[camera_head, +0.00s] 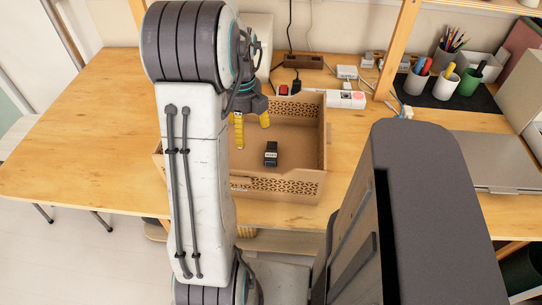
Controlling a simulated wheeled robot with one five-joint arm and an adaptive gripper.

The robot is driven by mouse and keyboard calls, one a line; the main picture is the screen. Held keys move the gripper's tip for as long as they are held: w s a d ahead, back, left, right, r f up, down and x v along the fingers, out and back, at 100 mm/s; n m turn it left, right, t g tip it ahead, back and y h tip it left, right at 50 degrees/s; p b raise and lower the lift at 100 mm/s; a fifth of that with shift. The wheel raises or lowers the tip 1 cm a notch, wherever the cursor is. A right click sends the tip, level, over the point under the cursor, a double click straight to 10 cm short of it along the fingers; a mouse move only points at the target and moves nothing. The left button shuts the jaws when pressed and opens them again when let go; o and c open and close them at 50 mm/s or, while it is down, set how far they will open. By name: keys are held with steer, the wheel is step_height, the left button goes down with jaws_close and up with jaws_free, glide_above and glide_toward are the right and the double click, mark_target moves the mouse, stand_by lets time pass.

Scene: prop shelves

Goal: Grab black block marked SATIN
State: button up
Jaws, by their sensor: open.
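A small black block (271,154) with a white label lies on the floor of a brown box (316,184) on the wooden table. The label's lettering is too small to read. My gripper (252,133) is open and empty, with yellow fingers above the left part of the box. It is up and to the left of the block and apart from it. My arm hides the left part of the box.
Behind the box are power strips (345,99), plugs and cables. Pen cups (446,84) stand on a dark mat at the right. A grey flat panel (470,158) lies at the right. The table's left part (90,130) is clear.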

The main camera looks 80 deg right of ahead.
mark_target(269, 148)
steer(key=s+m, duration=0.1)
steer(key=s+d+f+m, duration=0.1)
steer(key=s, duration=0.1)
steer(key=s+f+m, duration=0.1)
steer(key=s+m, duration=0.1)
steer(key=shift+d+f, duration=0.15)
steer(key=shift+d, duration=0.15)
steer(key=shift+s+f+m, duration=0.2)
steer(key=shift+f+m, duration=0.05)
steer(key=shift+m, duration=0.05)
steer(key=shift+s+d+f+b, duration=0.1)
steer(key=shift+f+b, duration=0.1)
steer(key=shift+f, duration=1.55)
steer(key=shift+d+f+b, duration=0.1)
steer(key=shift+f+b, duration=0.1)
steer(key=shift+f, duration=1.55)
steer(key=c, duration=1.3)
